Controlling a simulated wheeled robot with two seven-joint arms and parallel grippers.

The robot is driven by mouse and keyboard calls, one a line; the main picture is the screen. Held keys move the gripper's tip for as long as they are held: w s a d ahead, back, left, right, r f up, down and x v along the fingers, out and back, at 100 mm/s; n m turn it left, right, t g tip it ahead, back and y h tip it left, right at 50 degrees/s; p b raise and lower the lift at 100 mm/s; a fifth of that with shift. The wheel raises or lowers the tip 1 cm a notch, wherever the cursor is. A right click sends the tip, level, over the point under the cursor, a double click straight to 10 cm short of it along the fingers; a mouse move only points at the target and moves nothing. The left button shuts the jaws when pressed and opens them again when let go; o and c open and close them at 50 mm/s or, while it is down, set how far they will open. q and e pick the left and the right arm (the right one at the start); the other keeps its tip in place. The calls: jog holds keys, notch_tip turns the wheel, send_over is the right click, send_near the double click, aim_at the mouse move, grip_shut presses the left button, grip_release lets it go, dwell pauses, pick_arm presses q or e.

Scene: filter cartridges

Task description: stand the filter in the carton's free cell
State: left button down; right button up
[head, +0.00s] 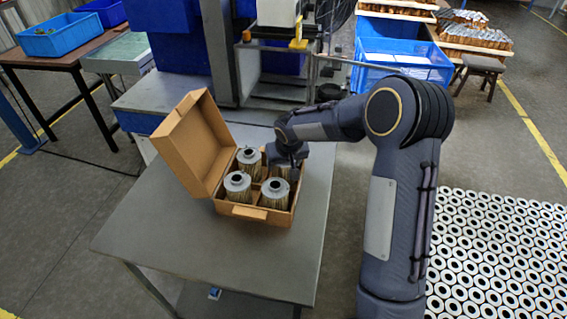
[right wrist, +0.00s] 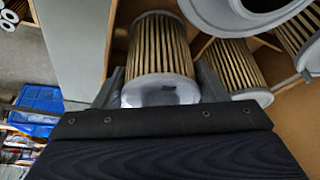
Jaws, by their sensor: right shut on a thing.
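The brown cardboard carton (head: 250,211) stands open on the grey table, its lid (head: 187,143) raised at the left. Three pleated filters with grey caps stand in its cells: back left (head: 249,168), front left (head: 237,187) and front right (head: 274,194). My right gripper (head: 287,154) is over the back-right cell, shut on a fourth filter (head: 279,172). In the right wrist view the held filter (right wrist: 160,45) is between my fingers (right wrist: 163,88), beside a carton wall. It looks upright in that cell; whether it touches the bottom is hidden. My left gripper is out of view.
The grey table (head: 170,228) is clear left of and in front of the carton. A machine (head: 222,60) stands behind it. A blue crate (head: 405,60) is at the back right. Many ring-shaped parts (head: 500,255) cover the area at the right.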

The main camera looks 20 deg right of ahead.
jog(key=shift+f, duration=0.15)
jog(key=shift+f, duration=0.1)
jog(key=shift+f+b, duration=0.15)
jog(key=shift+b, duration=0.15)
jog(key=o, duration=0.7)
